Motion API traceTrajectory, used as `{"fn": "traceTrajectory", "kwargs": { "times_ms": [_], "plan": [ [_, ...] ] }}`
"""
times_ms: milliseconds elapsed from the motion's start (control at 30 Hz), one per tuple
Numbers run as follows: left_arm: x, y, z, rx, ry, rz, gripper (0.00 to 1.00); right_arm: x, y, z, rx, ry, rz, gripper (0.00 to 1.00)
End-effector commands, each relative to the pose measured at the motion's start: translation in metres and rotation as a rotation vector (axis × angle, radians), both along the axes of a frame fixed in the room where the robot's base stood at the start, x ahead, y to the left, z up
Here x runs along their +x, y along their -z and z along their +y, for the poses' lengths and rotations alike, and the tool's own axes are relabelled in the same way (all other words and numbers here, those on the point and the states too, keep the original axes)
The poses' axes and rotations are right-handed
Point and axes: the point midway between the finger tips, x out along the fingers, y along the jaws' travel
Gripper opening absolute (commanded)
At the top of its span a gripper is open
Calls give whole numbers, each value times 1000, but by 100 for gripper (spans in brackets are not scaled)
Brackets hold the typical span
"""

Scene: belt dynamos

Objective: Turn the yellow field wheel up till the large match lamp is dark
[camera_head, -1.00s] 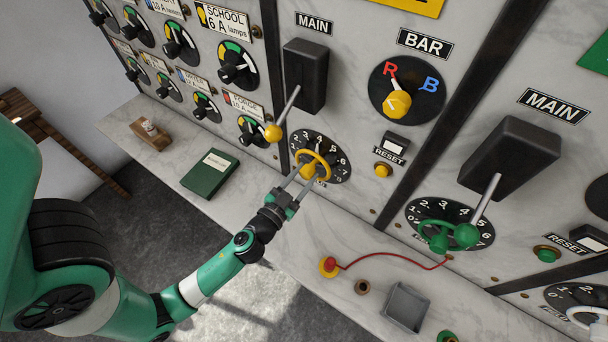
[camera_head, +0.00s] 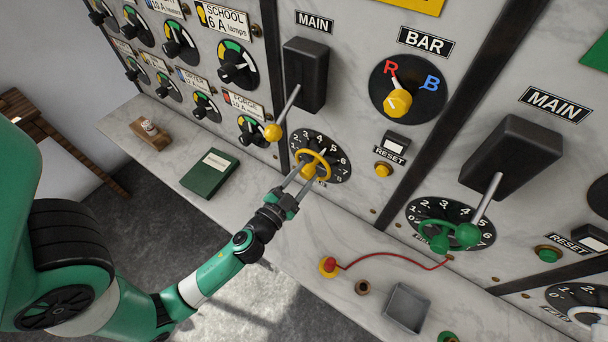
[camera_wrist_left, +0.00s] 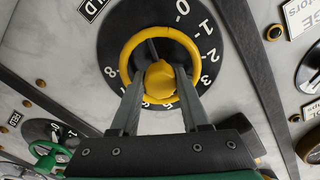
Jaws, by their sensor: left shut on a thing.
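The yellow field wheel (camera_head: 326,165) sits on a black numbered dial on the marble panel, below the left MAIN lever. In the left wrist view the wheel (camera_wrist_left: 163,33) has a ring rim and a yellow hub. My left gripper (camera_head: 304,176) reaches up to it from below. In the wrist view my left gripper (camera_wrist_left: 162,85) has one finger on each side of the hub and is shut on the wheel. The dial numbers run from 0 upward around it. I cannot make out the large match lamp in these views. My right gripper is not in view.
A yellow-knobbed MAIN lever (camera_head: 273,131) hangs just above-left of the wheel. A green wheel (camera_head: 431,237) and green-knobbed lever (camera_head: 467,235) are to the right. The shelf holds a green book (camera_head: 210,173), a red cord (camera_head: 395,265) and a grey tray (camera_head: 406,307).

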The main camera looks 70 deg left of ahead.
Motion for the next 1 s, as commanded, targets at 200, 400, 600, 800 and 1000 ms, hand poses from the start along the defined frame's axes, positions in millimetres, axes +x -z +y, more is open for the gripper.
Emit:
{"fn": "traceTrajectory", "kwargs": {
  "times_ms": [200,400,600,800,1000],
  "plan": [
    [0,-1,0,94,1,68,0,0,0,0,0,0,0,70],
    [0,-1,0,141,1,101,0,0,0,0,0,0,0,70],
    [0,-1,0,154,1,110,0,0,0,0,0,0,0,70],
    [0,-1,0,153,1,110,0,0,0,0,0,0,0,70],
    [0,-1,0,151,1,110,73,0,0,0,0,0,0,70]
  ]
}}
